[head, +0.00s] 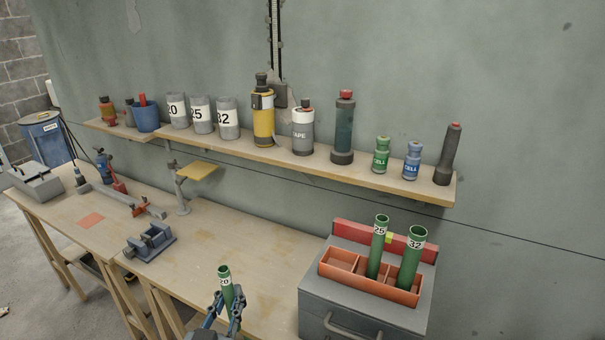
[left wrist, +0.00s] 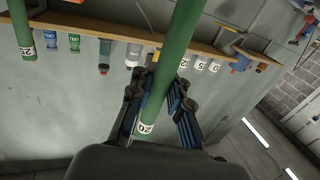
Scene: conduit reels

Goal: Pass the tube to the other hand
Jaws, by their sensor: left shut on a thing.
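A green tube marked 20 (head: 225,284) stands nearly upright in my left gripper (head: 227,311), above the front of the workbench. In the left wrist view the tube (left wrist: 172,65) runs up between the fingers of my left gripper (left wrist: 158,112), which are shut on it. Two more green tubes, marked 25 (head: 377,250) and 32 (head: 410,260), stand in an orange divided tray (head: 340,270) at the right. My right gripper is in neither view.
The tray sits on a grey metal box (head: 330,306) at the bench's right. A wall shelf (head: 290,158) holds cups, bottles and a torch. A small vise (head: 150,242) and a yellow-topped stand (head: 196,172) are on the bench (head: 255,250). The middle of the bench is clear.

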